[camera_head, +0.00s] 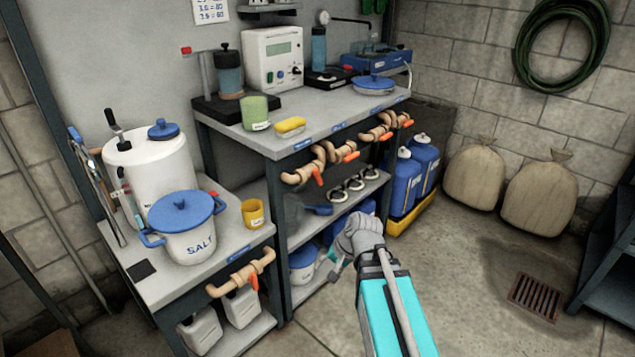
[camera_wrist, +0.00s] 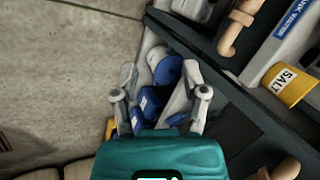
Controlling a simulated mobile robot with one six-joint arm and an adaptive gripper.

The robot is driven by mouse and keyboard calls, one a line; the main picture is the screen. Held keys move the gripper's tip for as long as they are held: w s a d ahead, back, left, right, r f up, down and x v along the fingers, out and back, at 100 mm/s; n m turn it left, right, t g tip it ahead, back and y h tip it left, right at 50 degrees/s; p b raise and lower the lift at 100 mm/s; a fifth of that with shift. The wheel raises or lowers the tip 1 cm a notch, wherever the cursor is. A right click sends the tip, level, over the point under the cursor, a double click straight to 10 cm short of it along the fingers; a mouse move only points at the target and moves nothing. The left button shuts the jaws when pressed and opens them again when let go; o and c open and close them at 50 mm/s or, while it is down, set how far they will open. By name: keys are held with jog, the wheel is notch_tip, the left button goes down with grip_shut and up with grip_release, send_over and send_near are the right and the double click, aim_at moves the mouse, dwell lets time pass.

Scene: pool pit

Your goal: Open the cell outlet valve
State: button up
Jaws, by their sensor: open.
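Beige pipes with orange lever handles run along the bench fronts in the head view. One pipe (camera_head: 241,273) with an orange lever (camera_head: 252,281) is on the lower left bench. Others, with levers such as one orange lever (camera_head: 318,176), another orange lever (camera_head: 351,156) and a third (camera_head: 386,135), are on the taller bench's front edge. I cannot tell which is the cell outlet valve; the labels are too small to read. My gripper (camera_head: 336,268) is open, in front of the taller bench's lower shelf, apart from the valves. In the wrist view its fingers (camera_wrist: 160,80) are spread.
A white tank (camera_head: 150,168), a blue-lidded salt pot (camera_head: 189,238) and a yellow cup (camera_head: 253,213) stand on the lower bench. Blue canisters (camera_head: 404,187) and sacks (camera_head: 474,177) stand at the back right. A floor drain (camera_head: 535,297) is right; the floor between is clear.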

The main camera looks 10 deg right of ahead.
jog(key=w+d+r+m+t+y+b, duration=0.2)
jog(key=w+r+m+t+y, duration=0.35)
jog(key=w+m, duration=0.3)
jog(key=m+t+b, duration=0.1)
jog(key=m+t, duration=0.6)
jog(key=m, duration=0.4)
send_near(320, 179)
jog(key=v, duration=0.4)
jog(key=shift+w+d+r, duration=0.1)
jog(key=shift+w, duration=0.1)
jog(key=x, duration=1.4)
jog(key=shift+s, duration=0.15)
grip_shut()
jog(key=shift+a, duration=0.2)
